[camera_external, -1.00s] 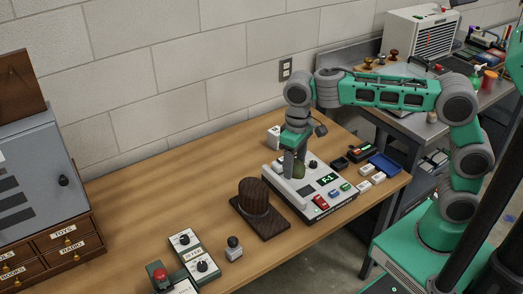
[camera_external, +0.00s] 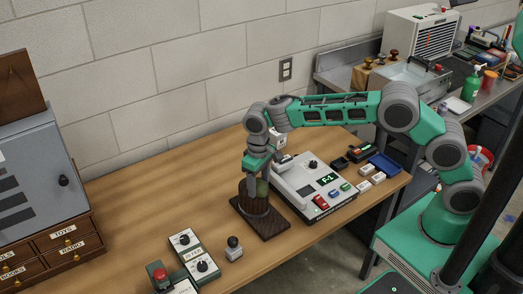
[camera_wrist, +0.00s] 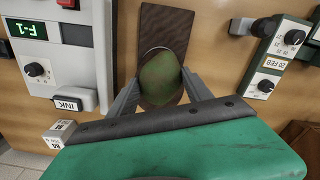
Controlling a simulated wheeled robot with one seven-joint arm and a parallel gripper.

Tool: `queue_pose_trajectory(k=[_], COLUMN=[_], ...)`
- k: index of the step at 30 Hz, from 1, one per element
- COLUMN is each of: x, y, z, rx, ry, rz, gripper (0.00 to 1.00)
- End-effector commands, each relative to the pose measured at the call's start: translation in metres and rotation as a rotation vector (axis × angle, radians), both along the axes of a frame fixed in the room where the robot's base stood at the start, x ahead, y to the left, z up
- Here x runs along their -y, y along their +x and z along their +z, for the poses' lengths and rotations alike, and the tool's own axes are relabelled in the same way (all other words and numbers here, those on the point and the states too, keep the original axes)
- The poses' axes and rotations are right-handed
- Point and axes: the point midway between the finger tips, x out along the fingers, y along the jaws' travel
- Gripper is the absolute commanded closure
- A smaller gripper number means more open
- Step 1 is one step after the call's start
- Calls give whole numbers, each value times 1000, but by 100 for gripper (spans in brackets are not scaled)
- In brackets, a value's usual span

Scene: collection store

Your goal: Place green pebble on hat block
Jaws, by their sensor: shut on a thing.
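The green pebble (camera_external: 263,187) is between the fingers of my gripper (camera_external: 258,186) in the external view, directly over the hat block (camera_external: 250,205). The hat block is a dark brown rounded form on a flat dark board. In the wrist view the mottled green pebble (camera_wrist: 160,72) sits between the two grey fingers of my gripper (camera_wrist: 161,84), which are shut on it. Behind it shows the hat block's dark board (camera_wrist: 166,25); the pebble covers most of the rounded top. Whether the pebble touches the block I cannot tell.
A white console (camera_external: 315,185) with a green display and coloured buttons stands right of the hat block. Switch boxes (camera_external: 196,256) and a small knobbed block (camera_external: 234,249) stand in front to the left. A blue tray (camera_external: 386,163) lies at the right. Bare tabletop lies left of the block.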

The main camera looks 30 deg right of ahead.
Motion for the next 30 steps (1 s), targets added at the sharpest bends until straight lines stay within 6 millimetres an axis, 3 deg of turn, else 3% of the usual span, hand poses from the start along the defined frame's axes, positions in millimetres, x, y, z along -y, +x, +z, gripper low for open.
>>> queue_pose_trajectory(k=[3,4,9,12,22,26,30], x=[0,0,0,0,0,-1,-1], y=[0,0,0,0,0,1,1], z=[-3,-4,-3,-3,4,27,65], rx=[1,-1,-1,-1,1,3,4], ry=[0,0,0,0,0,2,3], rz=[0,0,0,0,0,0,0], gripper=[100,41,27,20,20,20,20])
